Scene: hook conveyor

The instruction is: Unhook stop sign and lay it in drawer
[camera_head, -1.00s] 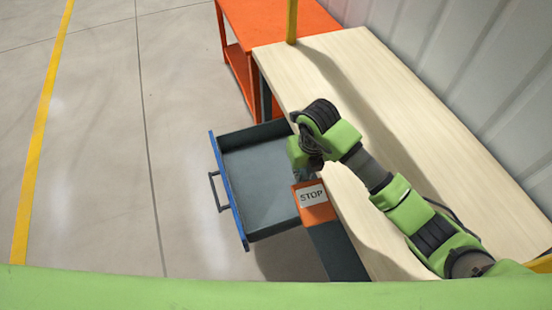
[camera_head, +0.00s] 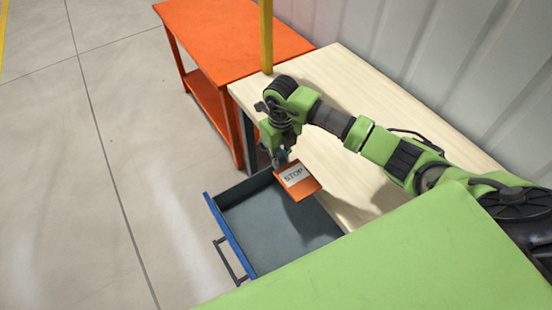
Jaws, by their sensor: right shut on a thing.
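The stop sign (camera_head: 299,183) is a small orange plate with a white STOP label. My right gripper (camera_head: 280,160) is shut on its upper edge and holds it tilted over the right back part of the drawer, by the table edge. The drawer (camera_head: 226,232) is pulled out, with a blue front, a dark handle and a grey inside. The part of its floor that shows is empty. A green surface in the foreground hides its near right corner. My left gripper is not in view.
A wooden-topped table (camera_head: 355,100) stands to the right of the drawer, against a ribbed wall. An orange table (camera_head: 235,40) stands behind it, and a yellow post (camera_head: 266,35) rises at their meeting edge. The floor on the left is clear.

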